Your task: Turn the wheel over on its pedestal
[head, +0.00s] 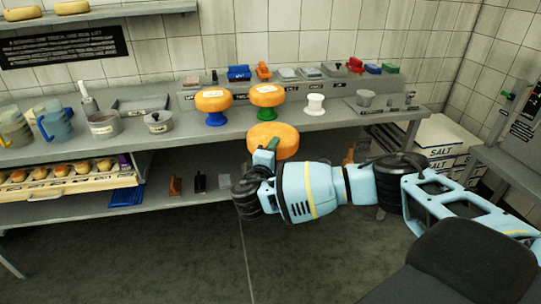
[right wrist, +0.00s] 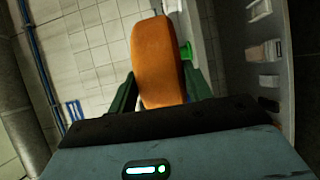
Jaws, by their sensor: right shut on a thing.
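My right gripper (head: 268,154) is shut on an orange cheese wheel (head: 275,133) and holds it in the air in front of the bench. No label shows on the part of this wheel that I see. In the right wrist view the held wheel (right wrist: 158,60) stands between the green fingers (right wrist: 160,92). A white pedestal (head: 315,104) stands bare on the bench. Two more orange wheels with pale labels rest on a blue pedestal (head: 215,118) and a green pedestal (head: 268,109). My left gripper is out of view.
The grey bench (head: 335,117) carries pots and jugs at the left and a raised rack of small coloured items behind the pedestals. A lower shelf holds a crate of small round things (head: 60,180). White salt boxes (head: 445,140) stand at the right.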

